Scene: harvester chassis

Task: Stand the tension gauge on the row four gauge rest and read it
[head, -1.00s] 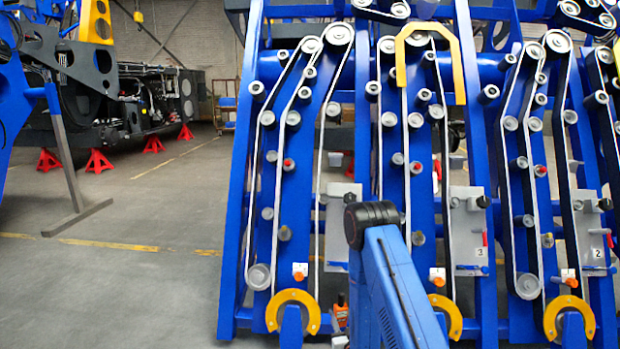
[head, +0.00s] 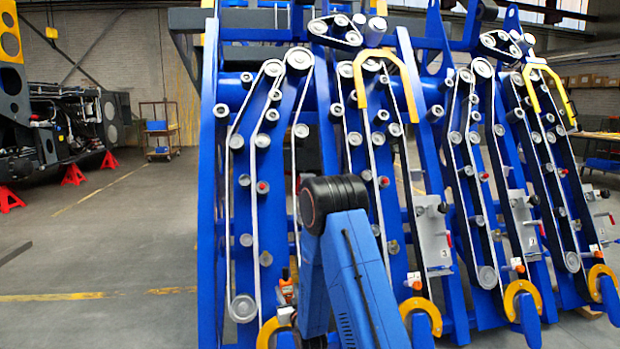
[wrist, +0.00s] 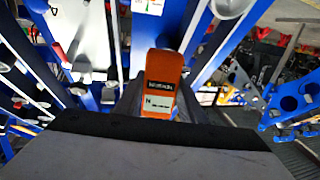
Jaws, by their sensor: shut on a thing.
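The tension gauge is an orange block with a dark label (wrist: 160,88) in the wrist view, held upright in my gripper (wrist: 152,108). The dark wrist body fills the bottom of that view and hides most of the jaws. In the head view a small orange part (head: 287,288), probably the gauge, shows low beside my blue arm, which hides my gripper. Grey plates stand between the belt rows: one (head: 434,240) right of my arm, another (head: 525,225) further right. The plate of the leftmost row is hidden behind my arm. I cannot pick out the row four rest.
Blue belt frames fill the middle and right. Yellow guards (head: 420,312) stick out at their feet. Orange-and-white clips (head: 415,282) sit above these. Open floor (head: 110,255) lies left. A trolley (head: 158,135) and red stands (head: 73,175) are further back.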

